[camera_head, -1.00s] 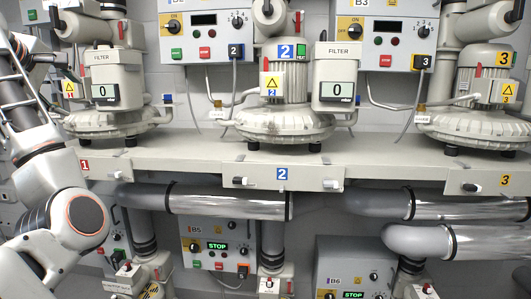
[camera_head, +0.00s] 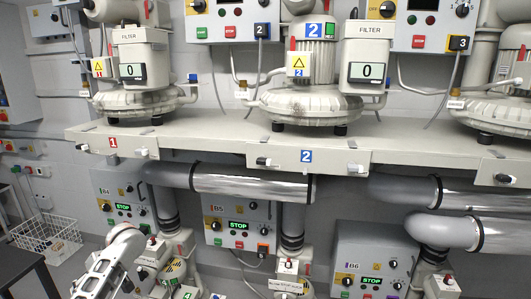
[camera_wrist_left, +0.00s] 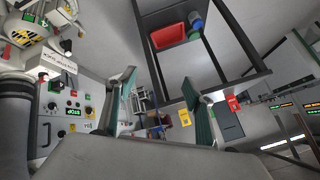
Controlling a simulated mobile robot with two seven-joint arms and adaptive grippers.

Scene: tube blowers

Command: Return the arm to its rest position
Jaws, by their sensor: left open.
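My left arm (camera_head: 108,262) shows low at the left of the head view, below the shelf. My left gripper is outside the head view. In the left wrist view my left gripper (camera_wrist_left: 160,105) has its two green-padded fingers wide apart, with nothing between them. A dark-framed table with a red bin (camera_wrist_left: 168,36) lies beyond the fingers, and control box B4 (camera_wrist_left: 72,115) is at the left. My right arm and right gripper are in neither view.
A shelf (camera_head: 210,140) carries blowers labelled 1 and 2 and another at the right. Below it are silver pipes (camera_head: 250,188) and control boxes B4, B5 (camera_head: 238,222) and B6 (camera_head: 372,258). A white wire basket (camera_head: 48,238) and a dark table edge are at the lower left.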

